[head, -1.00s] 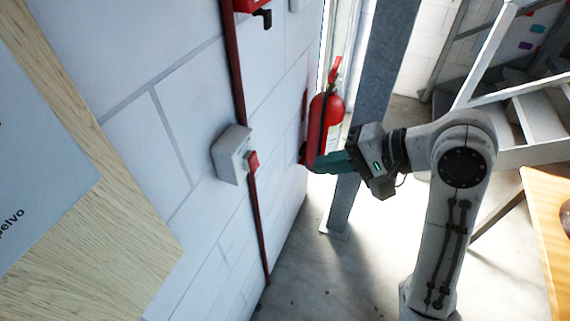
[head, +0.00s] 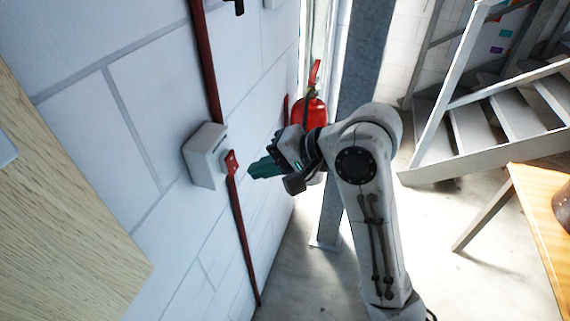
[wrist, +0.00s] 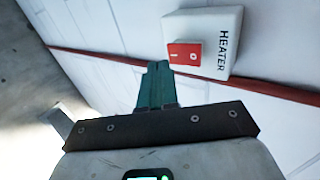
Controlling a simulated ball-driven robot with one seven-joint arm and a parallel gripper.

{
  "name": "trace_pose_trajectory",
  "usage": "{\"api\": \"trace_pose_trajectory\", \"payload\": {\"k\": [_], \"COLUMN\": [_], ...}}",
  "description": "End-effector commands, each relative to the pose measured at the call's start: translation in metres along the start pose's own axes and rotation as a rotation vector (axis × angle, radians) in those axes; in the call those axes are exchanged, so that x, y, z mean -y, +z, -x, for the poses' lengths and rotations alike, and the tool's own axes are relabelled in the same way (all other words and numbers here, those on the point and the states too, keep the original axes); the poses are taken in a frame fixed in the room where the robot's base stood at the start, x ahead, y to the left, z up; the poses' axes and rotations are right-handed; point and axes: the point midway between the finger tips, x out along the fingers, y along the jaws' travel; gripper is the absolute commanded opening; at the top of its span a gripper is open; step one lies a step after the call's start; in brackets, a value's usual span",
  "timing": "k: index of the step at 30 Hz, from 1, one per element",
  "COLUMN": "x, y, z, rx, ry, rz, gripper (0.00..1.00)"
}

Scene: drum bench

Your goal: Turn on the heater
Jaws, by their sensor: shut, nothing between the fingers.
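The heater switch is a white wall box (head: 203,157) with a red rocker (head: 231,163) on its side, left of my gripper in the head view. In the wrist view the box (wrist: 228,33) carries the word HEATER, and its red rocker (wrist: 185,54) shows "I" and "O" marks. My gripper (head: 252,171) has green fingers, shut and empty, pointing at the rocker with a small gap in the head view. In the wrist view the fingertips (wrist: 158,66) appear just left of and below the rocker. Whether they touch it, I cannot tell.
A red pipe (head: 240,220) runs along the white block wall (head: 130,100) past the box. A red fire extinguisher (head: 311,112) stands behind my arm beside a grey post (head: 330,205). Grey stairs (head: 490,130) and a wooden table (head: 545,215) are on the right.

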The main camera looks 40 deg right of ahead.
Motion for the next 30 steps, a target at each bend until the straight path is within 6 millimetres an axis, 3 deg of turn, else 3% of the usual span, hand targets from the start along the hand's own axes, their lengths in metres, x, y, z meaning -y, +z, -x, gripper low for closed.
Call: {"api": "trace_pose_trajectory", "payload": {"k": [9,30], "x": [0.014,0.015], "y": [0.0,0.0], "z": [-0.023,-0.026], "rx": [-0.002,0.001], "ry": [0.0,-0.033], "rz": [0.002,0.001], "gripper": [0.0,0.0]}}
